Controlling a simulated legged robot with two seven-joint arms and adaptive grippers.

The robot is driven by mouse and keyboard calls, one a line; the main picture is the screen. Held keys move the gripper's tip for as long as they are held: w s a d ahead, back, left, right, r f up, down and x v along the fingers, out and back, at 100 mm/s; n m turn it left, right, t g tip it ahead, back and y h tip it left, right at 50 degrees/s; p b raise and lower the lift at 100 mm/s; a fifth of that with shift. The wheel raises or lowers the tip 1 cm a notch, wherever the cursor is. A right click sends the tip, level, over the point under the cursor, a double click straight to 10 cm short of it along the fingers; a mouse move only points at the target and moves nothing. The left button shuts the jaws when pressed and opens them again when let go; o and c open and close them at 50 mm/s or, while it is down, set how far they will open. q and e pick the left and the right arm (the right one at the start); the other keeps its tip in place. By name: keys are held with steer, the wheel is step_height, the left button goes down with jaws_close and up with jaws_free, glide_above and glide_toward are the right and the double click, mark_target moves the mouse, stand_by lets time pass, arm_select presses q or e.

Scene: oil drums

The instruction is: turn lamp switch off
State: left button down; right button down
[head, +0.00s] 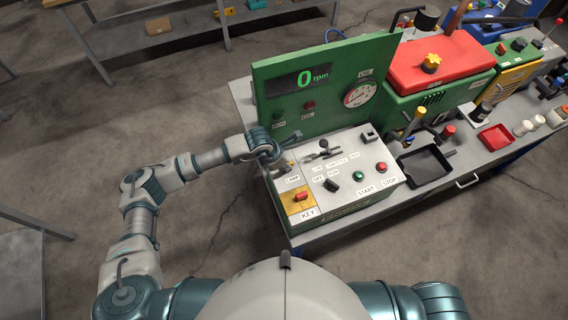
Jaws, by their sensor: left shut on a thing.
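The control box (345,199) has a pale sloped top and stands on the bench. The lamp switch (285,168) is at the left of this top, just above its LAMP label (292,179). My left gripper (274,156) comes in from the left and is shut on the lamp switch. Its fingers hide much of the switch, so I cannot tell its position clearly. My right gripper is out of view.
A green upright panel (325,62) with a 0 rpm display stands behind the box. A throttle lever (324,150), a red key switch (300,197), and green and red buttons share the top. A black tray (424,166) lies to the right.

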arm_select(q)
steer(key=n+b, duration=0.1)
steer(key=n, duration=0.1)
steer(key=n+t+y+b, duration=0.1)
steer(key=n, duration=0.1)
steer(key=shift+s+d+f, duration=0.1)
steer(key=shift+s+d, duration=0.05)
steer(key=shift+n, duration=0.4)
steer(key=shift+t, duration=0.3)
steer(key=c, duration=1.2)
jaws_free()
steer(key=shift+c, duration=0.2)
steer(key=shift+o, duration=0.2)
steer(key=shift+w+d, duration=0.1)
steer(key=shift+w, duration=0.1)
steer(key=shift+s, duration=0.1)
steer(key=v, duration=1.1)
steer(key=shift+r, duration=0.45)
steer(key=shift+d, duration=0.1)
